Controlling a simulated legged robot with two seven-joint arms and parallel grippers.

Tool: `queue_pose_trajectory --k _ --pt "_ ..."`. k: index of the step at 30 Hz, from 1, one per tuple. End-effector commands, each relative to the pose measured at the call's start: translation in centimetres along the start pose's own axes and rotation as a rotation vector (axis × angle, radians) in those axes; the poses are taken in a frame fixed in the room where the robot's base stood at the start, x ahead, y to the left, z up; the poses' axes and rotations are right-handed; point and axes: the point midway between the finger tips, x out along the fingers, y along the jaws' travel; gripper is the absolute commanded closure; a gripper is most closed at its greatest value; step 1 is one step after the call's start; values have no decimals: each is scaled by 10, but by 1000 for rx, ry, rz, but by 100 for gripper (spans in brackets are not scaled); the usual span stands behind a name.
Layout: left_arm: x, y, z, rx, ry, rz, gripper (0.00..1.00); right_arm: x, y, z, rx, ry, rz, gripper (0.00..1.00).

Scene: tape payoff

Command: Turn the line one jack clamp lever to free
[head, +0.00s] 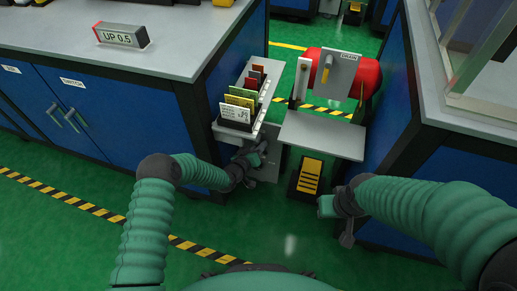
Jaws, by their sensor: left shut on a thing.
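My left gripper (252,160) is low beside a grey bracket (270,158) under the card rack. It is shut on a small grey part there, mostly hidden by the gripper. I cannot tell whether that part is the jack clamp lever. An upright metal lever (300,82) stands beside a red cylinder (368,76), apart from both grippers.
A grey shelf (322,135) sits between the cabinets.

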Motion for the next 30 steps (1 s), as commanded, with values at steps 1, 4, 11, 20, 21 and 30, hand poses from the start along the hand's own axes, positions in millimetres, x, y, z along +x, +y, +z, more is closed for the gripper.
queue_pose_trajectory --k 1,4,11,20,21,30 --pt "1 -4 4 -43 0 13 100 8 0 2 0 0 0 64" --pt "1 -2 4 -131 0 49 100 16 0 4 0 0 0 64" --pt "0 4 3 -332 1 132 100 37 0 9 0 0 0 64" --pt "-1 10 0 -591 1 239 100 65 0 15 0 0 0 64" --pt "-1 10 -1 -623 1 252 100 68 0 16 0 0 0 64" --pt "-3 15 -5 -823 1 332 100 88 0 21 0 0 0 64"
